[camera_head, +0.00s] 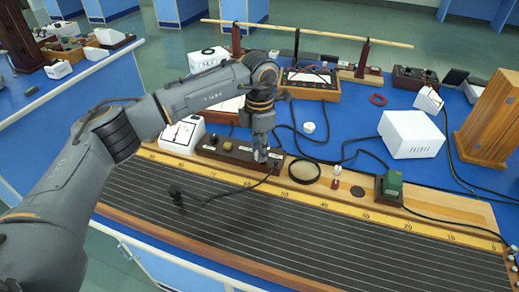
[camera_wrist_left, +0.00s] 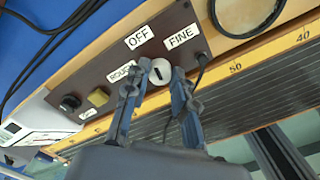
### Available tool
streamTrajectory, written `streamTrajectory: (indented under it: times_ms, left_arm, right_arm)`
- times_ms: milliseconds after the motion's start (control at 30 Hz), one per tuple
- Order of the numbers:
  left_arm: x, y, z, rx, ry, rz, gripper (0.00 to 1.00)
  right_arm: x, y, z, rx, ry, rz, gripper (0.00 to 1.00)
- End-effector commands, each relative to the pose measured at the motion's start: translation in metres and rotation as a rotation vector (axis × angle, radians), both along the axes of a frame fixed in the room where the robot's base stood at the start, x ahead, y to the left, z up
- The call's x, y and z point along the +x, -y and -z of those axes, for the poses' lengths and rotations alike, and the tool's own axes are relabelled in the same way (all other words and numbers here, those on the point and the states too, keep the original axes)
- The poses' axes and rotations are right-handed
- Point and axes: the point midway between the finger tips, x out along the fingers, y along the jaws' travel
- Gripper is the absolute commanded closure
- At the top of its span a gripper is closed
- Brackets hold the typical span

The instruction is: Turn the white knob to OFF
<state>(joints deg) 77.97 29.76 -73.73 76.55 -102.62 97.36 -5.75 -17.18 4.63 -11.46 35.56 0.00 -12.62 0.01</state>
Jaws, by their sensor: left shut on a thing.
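The white knob (camera_wrist_left: 161,69) is on a dark brown switch box (camera_wrist_left: 102,88), and a short dark mark shows on its face. Around it are the labels OFF (camera_wrist_left: 139,37), FINE (camera_wrist_left: 181,36) and a partly covered ROUGH (camera_wrist_left: 121,73). I cannot tell exactly which label the mark points to. My left gripper (camera_wrist_left: 160,76) is shut on the knob, one finger on each side. In the head view, my left gripper (camera_head: 262,156) points down onto the right part of the box (camera_head: 228,149), and hides most of the knob. My right gripper is not in view.
The box stands along the back of a long wired board (camera_head: 330,235) with a number scale. A round black-rimmed lens (camera_head: 304,171) lies right of it, and a white meter (camera_head: 183,134) stands left. Dark cables (camera_head: 345,155) run across the blue bench. A white box (camera_head: 410,134) stands farther right.

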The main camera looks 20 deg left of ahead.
Motion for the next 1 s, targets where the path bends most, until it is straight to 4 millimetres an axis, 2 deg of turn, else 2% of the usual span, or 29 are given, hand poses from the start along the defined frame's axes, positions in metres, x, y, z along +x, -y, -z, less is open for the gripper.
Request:
streamTrajectory:
  times_ms: [333,900,933,1000]
  left_arm:
    - [0.0007,-0.0003,-0.0010,0.000,0.003,-0.146,1.00]
    - [0.0009,-0.0003,-0.0014,0.000,0.003,-0.173,1.00]
    - [0.0008,-0.0003,-0.0014,0.000,0.003,-0.173,0.69]
    - [0.0007,-0.0004,-0.0013,0.000,0.003,-0.172,0.54]
  right_arm:
    - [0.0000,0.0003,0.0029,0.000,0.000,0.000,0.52]
    - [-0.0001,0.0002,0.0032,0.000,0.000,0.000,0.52]
    - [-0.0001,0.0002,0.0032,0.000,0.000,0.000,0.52]
    - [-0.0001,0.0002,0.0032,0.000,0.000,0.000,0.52]
